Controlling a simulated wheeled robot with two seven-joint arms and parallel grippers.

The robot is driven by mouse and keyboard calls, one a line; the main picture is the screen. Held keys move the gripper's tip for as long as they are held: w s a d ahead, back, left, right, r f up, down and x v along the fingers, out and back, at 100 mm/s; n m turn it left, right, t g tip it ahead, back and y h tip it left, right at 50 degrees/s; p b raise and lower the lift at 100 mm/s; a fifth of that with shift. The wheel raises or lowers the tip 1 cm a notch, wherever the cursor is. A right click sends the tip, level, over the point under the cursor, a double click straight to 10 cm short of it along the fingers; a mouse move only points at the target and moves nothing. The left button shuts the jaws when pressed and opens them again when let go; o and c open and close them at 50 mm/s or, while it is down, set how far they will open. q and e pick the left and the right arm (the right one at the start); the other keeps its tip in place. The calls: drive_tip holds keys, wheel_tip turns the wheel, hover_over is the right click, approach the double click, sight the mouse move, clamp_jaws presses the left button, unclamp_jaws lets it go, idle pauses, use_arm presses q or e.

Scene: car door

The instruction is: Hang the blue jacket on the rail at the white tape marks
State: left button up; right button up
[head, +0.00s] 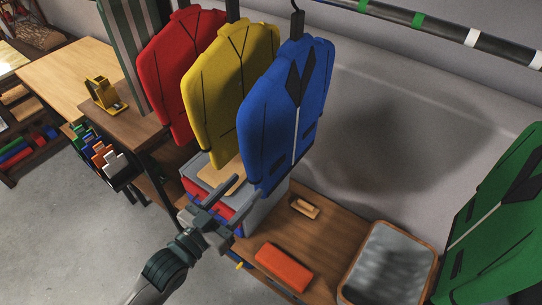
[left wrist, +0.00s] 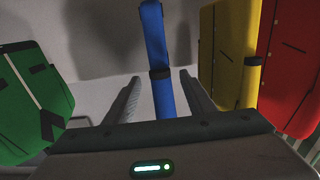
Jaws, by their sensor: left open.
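The blue jacket (head: 288,115) hangs from a dark hanger (head: 297,20) in front of the yellow jacket. In the left wrist view, the blue jacket (left wrist: 155,45) shows as a narrow edge between my fingers. My left gripper (head: 238,190) is open below and left of the blue jacket's lower edge. I cannot tell how far its fingers are from the cloth. The rail (head: 445,30) runs along the wall at upper right, with white tape marks (head: 472,37) and (head: 538,60) and green marks (head: 418,20) left of them. My right gripper is out of view.
The yellow jacket (head: 232,85) and red jacket (head: 170,65) hang to the left; the green jacket (head: 500,225) is at far right. Below, the wooden bench (head: 335,230) holds an orange box (head: 283,267), a brush (head: 304,207) and a grey-topped tray (head: 433,262).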

sight(275, 155)
use_arm(q)
drive_tip(key=p+x, duration=0.3)
drive_tip(key=x, duration=0.9)
drive_tip(key=shift+w+r, duration=0.1)
drive_tip(key=shift+w+d+p, duration=0.3)
drive_tip(key=shift+w+d, duration=0.15)
drive_tip(key=shift+w, duration=0.1)
drive_tip(key=shift+w+d, duration=0.15)
drive_tip(key=shift+w, duration=0.05)
clamp_jaws()
drive_tip(key=shift+r+p, duration=0.25)
drive_tip(key=shift+p, duration=0.2)
drive_tip(key=shift+r, duration=0.15)
drive_tip(key=shift+f, duration=0.45)
